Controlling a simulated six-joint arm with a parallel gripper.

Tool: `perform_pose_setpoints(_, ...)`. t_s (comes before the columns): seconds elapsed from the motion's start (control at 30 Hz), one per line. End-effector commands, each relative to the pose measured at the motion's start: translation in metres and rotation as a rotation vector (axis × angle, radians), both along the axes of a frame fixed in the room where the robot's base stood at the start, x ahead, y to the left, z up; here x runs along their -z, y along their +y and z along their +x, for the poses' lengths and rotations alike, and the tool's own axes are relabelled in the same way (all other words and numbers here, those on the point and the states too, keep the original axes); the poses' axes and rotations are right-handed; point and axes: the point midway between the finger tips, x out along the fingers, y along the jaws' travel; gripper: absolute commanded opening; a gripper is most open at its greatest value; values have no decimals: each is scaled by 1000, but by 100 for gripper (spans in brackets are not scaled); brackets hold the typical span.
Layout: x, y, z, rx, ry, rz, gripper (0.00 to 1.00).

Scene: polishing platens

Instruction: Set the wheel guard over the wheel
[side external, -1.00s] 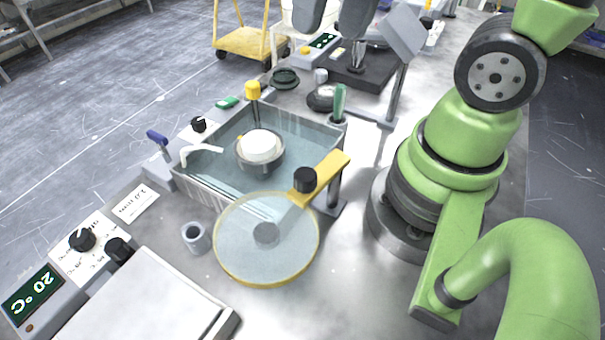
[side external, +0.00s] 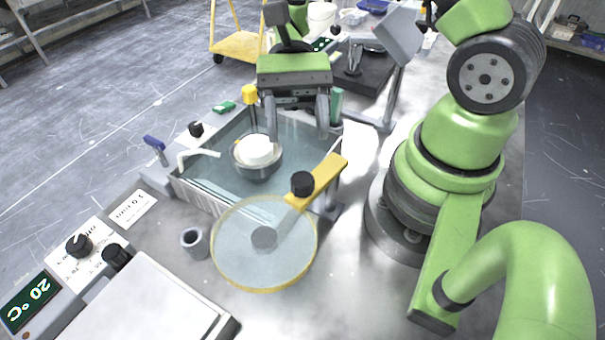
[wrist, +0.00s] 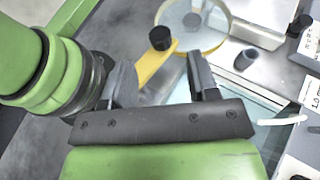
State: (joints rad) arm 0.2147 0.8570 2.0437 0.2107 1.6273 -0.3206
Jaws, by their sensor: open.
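The wheel guard (side external: 290,255) is a clear round disc with a yellow rim, on a yellow arm (side external: 328,176) with a black knob (side external: 302,184). It is swung out over the bench in front of the basin. The wheel appears to be the white round piece (side external: 257,150) in a grey holder inside the basin, uncovered. My gripper (side external: 298,122) is open and empty above the basin's back right part, apart from the knob. In the wrist view, the guard (wrist: 205,28) and knob (wrist: 160,38) lie beyond my open fingers (wrist: 163,80). The wheel is not clearly seen there.
The basin (side external: 205,196) has clear walls, a white spout (side external: 198,156) and a yellow-topped post (side external: 250,95). A grey cup (side external: 194,243) stands left of the guard. A grey lamp-like head on a post (side external: 392,85) stands behind right. A temperature unit (side external: 35,297) is front left.

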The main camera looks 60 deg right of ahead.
Motion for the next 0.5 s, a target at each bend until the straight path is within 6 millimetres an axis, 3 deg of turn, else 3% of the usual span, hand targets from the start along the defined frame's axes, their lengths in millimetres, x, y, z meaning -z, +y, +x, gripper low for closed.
perform_pose_setpoints(0.3, 22, 44, -32, -6, 4, -3, 54)
perform_pose_setpoints(0.5, 28, 56, -40, -4, 0, -3, 54)
